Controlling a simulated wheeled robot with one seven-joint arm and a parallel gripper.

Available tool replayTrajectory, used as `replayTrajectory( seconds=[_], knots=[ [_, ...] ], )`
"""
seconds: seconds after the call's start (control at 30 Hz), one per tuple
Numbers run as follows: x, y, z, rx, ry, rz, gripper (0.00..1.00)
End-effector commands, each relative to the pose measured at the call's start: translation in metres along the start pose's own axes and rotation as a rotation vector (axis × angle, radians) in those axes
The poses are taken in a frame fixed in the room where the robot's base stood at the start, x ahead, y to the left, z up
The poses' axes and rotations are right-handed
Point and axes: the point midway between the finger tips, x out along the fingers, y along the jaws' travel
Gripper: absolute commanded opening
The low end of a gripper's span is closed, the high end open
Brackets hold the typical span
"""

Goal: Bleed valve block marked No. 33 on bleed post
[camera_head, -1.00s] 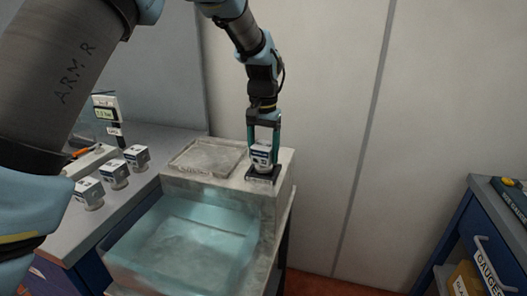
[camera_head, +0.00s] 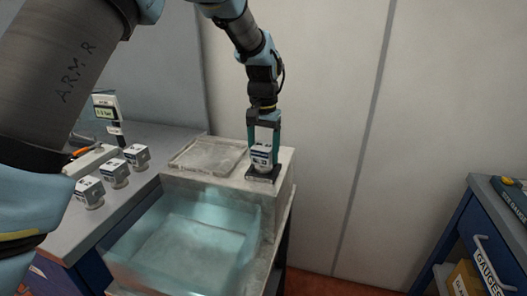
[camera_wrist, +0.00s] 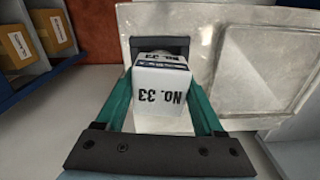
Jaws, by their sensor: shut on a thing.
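A white valve block (camera_head: 262,154) with a dark blue label band stands upright at the dark bleed post base (camera_head: 262,175) on the corner of the grey basin unit. In the wrist view the block (camera_wrist: 160,90) reads "NO. 33" upside down. My gripper (camera_head: 264,150) points down with its green fingers on both sides of the block; in the wrist view (camera_wrist: 162,88) it is shut on it. The block hides the post itself, so I cannot tell how fully it is seated.
A clear water-filled tank (camera_head: 185,240) lies in front of the block. Several similar white blocks (camera_head: 114,172) stand on the left bench beside a small gauge display (camera_head: 105,112). A blue cabinet (camera_head: 490,240) marked "GAUGES" is at the right.

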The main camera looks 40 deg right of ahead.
Motion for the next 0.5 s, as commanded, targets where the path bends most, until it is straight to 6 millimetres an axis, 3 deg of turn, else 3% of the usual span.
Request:
replayTrajectory(
  seconds=[0.47,0.5],
  knots=[
    [0.0083,-0.0001,-0.0003,0.000,0.001,0.000,0.00],
    [0.0080,-0.0001,-0.0004,0.000,0.002,0.000,0.72]
  ],
)
